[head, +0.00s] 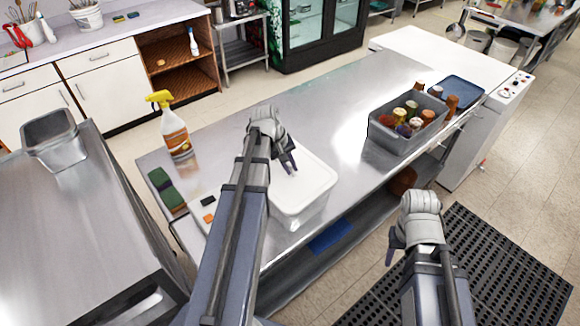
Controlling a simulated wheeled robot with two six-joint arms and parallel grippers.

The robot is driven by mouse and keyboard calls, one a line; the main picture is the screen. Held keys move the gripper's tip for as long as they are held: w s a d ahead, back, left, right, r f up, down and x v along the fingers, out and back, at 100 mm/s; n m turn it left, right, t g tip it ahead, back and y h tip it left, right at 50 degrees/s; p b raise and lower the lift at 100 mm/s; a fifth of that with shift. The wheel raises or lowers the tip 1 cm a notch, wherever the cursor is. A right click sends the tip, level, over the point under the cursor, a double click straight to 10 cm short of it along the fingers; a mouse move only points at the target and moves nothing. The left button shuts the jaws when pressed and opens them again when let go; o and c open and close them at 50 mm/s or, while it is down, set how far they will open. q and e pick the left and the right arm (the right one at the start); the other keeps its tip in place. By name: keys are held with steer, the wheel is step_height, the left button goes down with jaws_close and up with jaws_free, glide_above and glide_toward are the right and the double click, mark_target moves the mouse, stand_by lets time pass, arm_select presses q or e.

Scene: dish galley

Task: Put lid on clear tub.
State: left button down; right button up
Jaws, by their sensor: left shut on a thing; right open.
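The white lid (308,180) lies flat over the clear tub (300,217) near the front edge of the steel counter. The tub's translucent side shows below the lid. I cannot tell whether the lid is fully seated or slightly above the rim. My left gripper (289,166) is over the lid's far left part, shut on the lid; its exact grip is partly hidden by my arm. My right gripper (393,252) is open and empty, in front of the counter, above the dark floor mat.
A spray bottle (173,130) and a green sponge (166,187) are left on the counter (290,110). A grey bin (388,138) of jars and a blue tray (456,91) are at right. A metal container (55,142) stands on the left table. The counter's middle is clear.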

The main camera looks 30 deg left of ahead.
arm_select(q)
steer(key=shift+f+b, duration=0.45)
steer(key=shift+f, duration=0.05)
stand_by(0.7)
stand_by(0.3)
steer(key=c, duration=0.8)
jaws_free()
steer(key=shift+r, duration=0.15)
step_height(320, 180, up, 7)
steer(key=p, duration=0.7)
jaws_close()
